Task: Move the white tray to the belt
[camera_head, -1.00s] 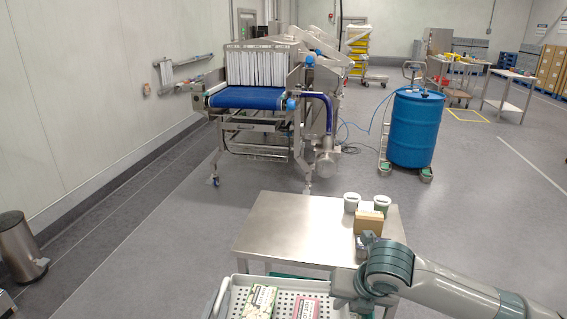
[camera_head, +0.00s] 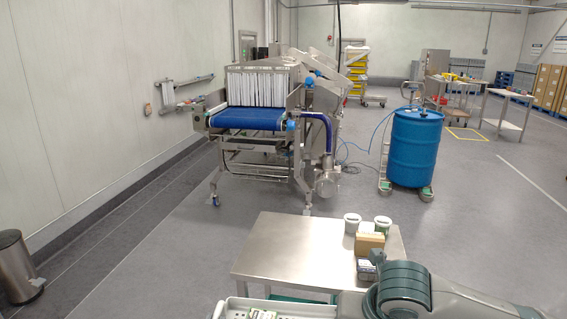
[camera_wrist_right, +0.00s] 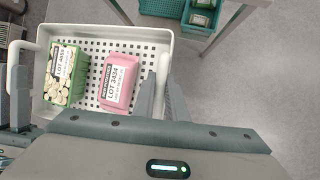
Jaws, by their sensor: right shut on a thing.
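The white tray (camera_wrist_right: 108,27) has a perforated floor and holds a green punnet (camera_wrist_right: 65,75) with a lot label and a pink labelled pack (camera_wrist_right: 119,82). My right gripper (camera_wrist_right: 163,72) is shut on the tray's right handle. My left gripper (camera_wrist_right: 17,110) shows partly at the left edge of the wrist view, by the left handle; its jaws are unclear. The blue belt (camera_head: 248,120) lies farther off, ahead and left, at the mouth of the strip-curtained tunnel.
A steel table (camera_head: 290,245) stands just beyond the tray, with two white-and-green tubs (camera_head: 352,222), a brown box (camera_head: 369,243) and a dark item on it. A blue barrel (camera_head: 416,148) stands behind right. Open floor lies left of the table; a steel bin (camera_head: 17,268) stands by the wall.

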